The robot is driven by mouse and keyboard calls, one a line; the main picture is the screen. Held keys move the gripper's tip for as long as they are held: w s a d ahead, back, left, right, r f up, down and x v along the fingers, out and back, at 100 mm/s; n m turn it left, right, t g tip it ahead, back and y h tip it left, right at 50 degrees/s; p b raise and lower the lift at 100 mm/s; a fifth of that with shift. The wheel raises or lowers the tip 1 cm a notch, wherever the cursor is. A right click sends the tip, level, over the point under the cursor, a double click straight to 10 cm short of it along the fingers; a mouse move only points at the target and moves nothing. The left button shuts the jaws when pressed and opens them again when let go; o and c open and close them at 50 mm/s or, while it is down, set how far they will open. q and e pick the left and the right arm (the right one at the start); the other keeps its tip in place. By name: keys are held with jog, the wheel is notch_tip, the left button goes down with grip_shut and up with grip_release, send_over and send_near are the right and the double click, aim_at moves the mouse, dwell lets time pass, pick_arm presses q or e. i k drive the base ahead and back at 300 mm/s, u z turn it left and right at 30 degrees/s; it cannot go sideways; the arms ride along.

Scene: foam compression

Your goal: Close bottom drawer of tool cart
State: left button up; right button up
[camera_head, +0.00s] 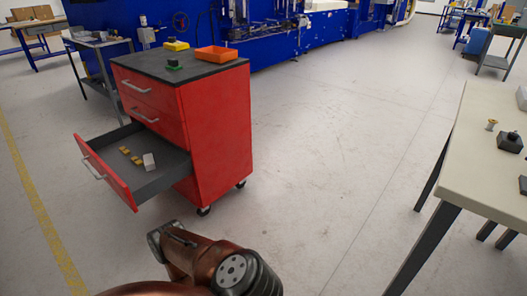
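The red tool cart (222,135) stands left of the middle, with a dark top. Its bottom drawer is pulled out toward the lower left. The drawer's red front (105,173) has a pale handle (93,170). Inside the grey drawer lie several small yellow pieces (131,155) and a whitish block (149,162). The drawers above look shut. Part of my copper-coloured arm shows at the bottom edge, below the cart and apart from the drawer. No fingers of either gripper can be made out.
An orange tray (217,54), a yellow item (176,45) and a green-and-black item (173,64) sit on the cart. A pale table (480,160) stands at right, a grey table (97,42) behind the cart. The floor (330,150) between cart and pale table is clear.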

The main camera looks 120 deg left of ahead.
aim_at(134, 186)
jog(key=i, duration=0.7)
jog(key=u, duration=4.05)
jog(key=k, duration=0.25)
jog(key=u, duration=1.15)
jog(key=i, duration=1)
jog(key=u, duration=0.5)
jog(key=i, duration=0.85)
jog(key=z, duration=0.2)
